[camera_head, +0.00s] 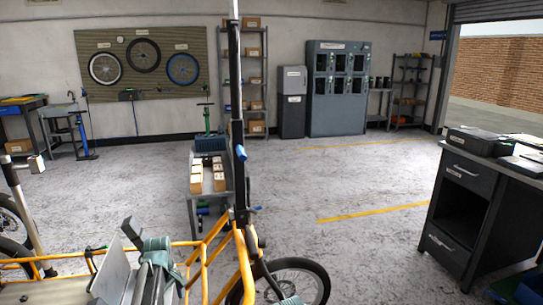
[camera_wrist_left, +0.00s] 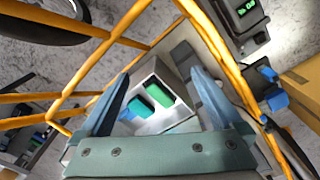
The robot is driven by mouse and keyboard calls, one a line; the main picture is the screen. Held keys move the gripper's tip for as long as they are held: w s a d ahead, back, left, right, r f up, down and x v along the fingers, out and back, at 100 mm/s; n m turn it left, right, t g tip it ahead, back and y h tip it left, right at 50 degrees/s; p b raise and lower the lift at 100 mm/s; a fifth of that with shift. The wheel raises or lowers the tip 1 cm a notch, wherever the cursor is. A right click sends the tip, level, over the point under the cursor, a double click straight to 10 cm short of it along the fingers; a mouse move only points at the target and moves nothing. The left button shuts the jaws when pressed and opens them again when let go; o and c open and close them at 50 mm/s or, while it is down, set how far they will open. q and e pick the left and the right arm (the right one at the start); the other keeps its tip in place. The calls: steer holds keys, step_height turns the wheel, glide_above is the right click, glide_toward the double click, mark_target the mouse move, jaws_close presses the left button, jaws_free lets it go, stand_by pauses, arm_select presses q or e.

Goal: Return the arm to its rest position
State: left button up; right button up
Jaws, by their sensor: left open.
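My left gripper (camera_wrist_left: 158,76) is open in the left wrist view, its two blue-grey fingers spread apart. A pale two-compartment holder (camera_wrist_left: 160,122) shows between and beyond the fingers, with a green piece (camera_wrist_left: 159,95) and a teal piece (camera_wrist_left: 140,107) in it. Whether the fingers touch the holder is unclear. In the head view the teal left gripper body (camera_head: 153,250) is low at the left, over the orange cargo bike frame (camera_head: 245,262); its fingertips are hard to make out.
Orange frame tubes (camera_wrist_left: 215,45) surround the left gripper closely. A small bench (camera_head: 228,185) with cardboard boxes stands ahead. A dark desk (camera_head: 465,190) is at the right. Shelves and grey lockers (camera_head: 339,90) line the back wall. The floor between is open.

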arm_select(q)
steer(key=s+d+m, duration=1.4)
steer(key=s+d, duration=0.2)
steer(key=s, duration=0.1)
steer(key=s+d+f+m+y+b, duration=0.1)
steer(key=s+d+f+m+b, duration=0.25)
steer(key=d+f+b, duration=0.7)
step_height(320, 180, up, 38)
steer(key=p, duration=3.8)
steer(key=shift+s+a+r, duration=0.2)
steer(key=shift+s+a, duration=0.05)
steer(key=shift+s, duration=0.15)
steer(key=shift+c, duration=0.2)
